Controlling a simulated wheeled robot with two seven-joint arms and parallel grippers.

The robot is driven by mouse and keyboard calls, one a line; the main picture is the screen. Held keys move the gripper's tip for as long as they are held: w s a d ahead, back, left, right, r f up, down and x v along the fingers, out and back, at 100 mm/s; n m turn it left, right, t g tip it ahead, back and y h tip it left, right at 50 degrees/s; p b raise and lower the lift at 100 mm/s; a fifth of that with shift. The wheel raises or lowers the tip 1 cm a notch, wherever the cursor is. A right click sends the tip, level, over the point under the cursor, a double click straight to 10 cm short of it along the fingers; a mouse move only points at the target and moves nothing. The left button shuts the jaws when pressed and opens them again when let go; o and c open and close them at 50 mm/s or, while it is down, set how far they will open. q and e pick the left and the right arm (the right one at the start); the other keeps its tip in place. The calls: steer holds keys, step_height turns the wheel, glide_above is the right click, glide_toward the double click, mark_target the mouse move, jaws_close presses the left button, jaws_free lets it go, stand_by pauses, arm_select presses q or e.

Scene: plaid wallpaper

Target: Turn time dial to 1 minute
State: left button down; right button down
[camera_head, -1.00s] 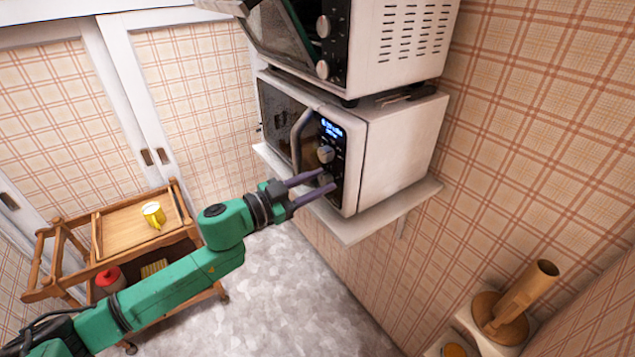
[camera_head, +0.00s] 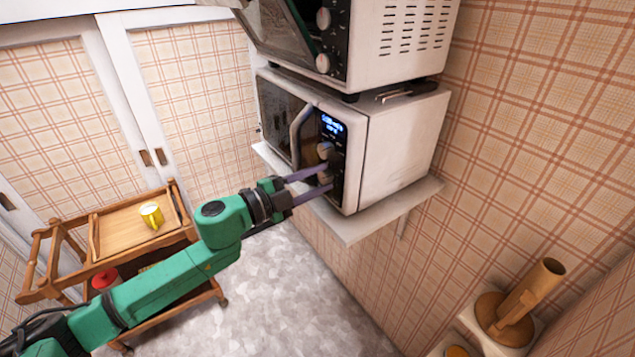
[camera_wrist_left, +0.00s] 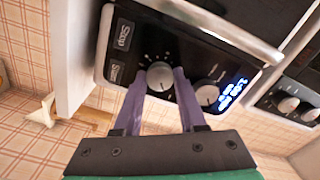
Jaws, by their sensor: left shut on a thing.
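The microwave (camera_head: 405,145) is white with a black control panel (camera_head: 335,135) on its front. The panel carries a lit blue display (camera_head: 332,125) and two round knobs. The upper knob (camera_head: 324,150) is free; it also shows in the left wrist view (camera_wrist_left: 207,94), near the display. My left gripper (camera_head: 328,177) is at the lower knob, its purple fingers on either side of it. The left wrist view shows the lower knob (camera_wrist_left: 159,75) held between the fingertips, with Stop and Start buttons beyond it. The display text is too small to read surely. My right gripper is out of view.
A second oven (camera_head: 400,40) with its door ajar stands on top of the microwave. A white shelf (camera_head: 375,220) carries both. A wooden trolley (camera_head: 110,225) with a yellow mug (camera_head: 151,215) is at left. The floor between is clear.

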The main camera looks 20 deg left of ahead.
arm_select(q)
steer(key=shift+m, duration=0.6)
steer(key=shift+c, duration=2.3)
jaws_free()
steer(key=shift+s+a+f+b, duration=0.15)
steer(key=shift+s+a+b, duration=0.05)
steer(key=shift+b, duration=0.2)
steer(key=b+v, duration=0.2)
steer(key=v, duration=1.2)
